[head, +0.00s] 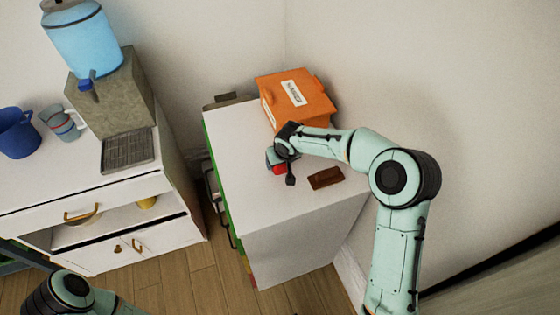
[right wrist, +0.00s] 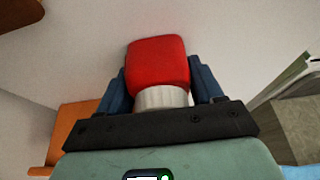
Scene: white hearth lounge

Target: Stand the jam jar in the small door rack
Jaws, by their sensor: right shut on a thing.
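The jam jar (head: 279,169) shows as a small red piece at my right gripper (head: 282,164), over the top of the white cabinet. In the right wrist view, the jar (right wrist: 158,64) has a red, rounded block-like part and a pale ribbed band. The blue fingers of my right gripper (right wrist: 161,88) are shut on it from both sides. I cannot tell whether the jar touches the cabinet top. My left arm shows at the lower left of the head view, but its gripper is out of view. I cannot make out the small door rack.
An orange labelled box (head: 296,97) and a flat brown item (head: 325,178) are on the white cabinet (head: 268,213). Its left side has green edges and dark handles. A left-hand counter (head: 55,187) bears a water dispenser (head: 112,100), a blue mug (head: 17,133) and a grey mug (head: 60,122).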

